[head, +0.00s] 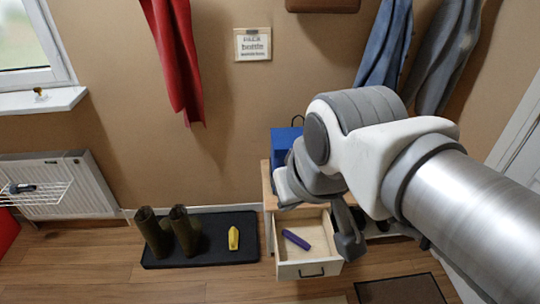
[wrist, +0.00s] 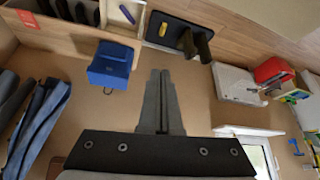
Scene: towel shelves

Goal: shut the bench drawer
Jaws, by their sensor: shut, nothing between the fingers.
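The bench drawer (head: 290,270) stands pulled out from the wooden bench (head: 266,185), its pale front and black handle (head: 312,274) facing me. A purple object (head: 296,240) lies inside it. The drawer also shows at the top of the wrist view (wrist: 122,14). My gripper (head: 350,248) appears in the head view at the drawer's right side, partly covering that edge; I cannot tell if it touches. In the wrist view my gripper's fingers (wrist: 160,74) are together and empty, with the drawer beyond them to the upper left.
A blue box (head: 284,143) sits on the bench top. A black mat (head: 205,252) with dark boots (head: 183,230) and a yellow item (head: 233,238) lies left of the drawer. A brown doormat (head: 400,290) lies at right. Clothes hang above.

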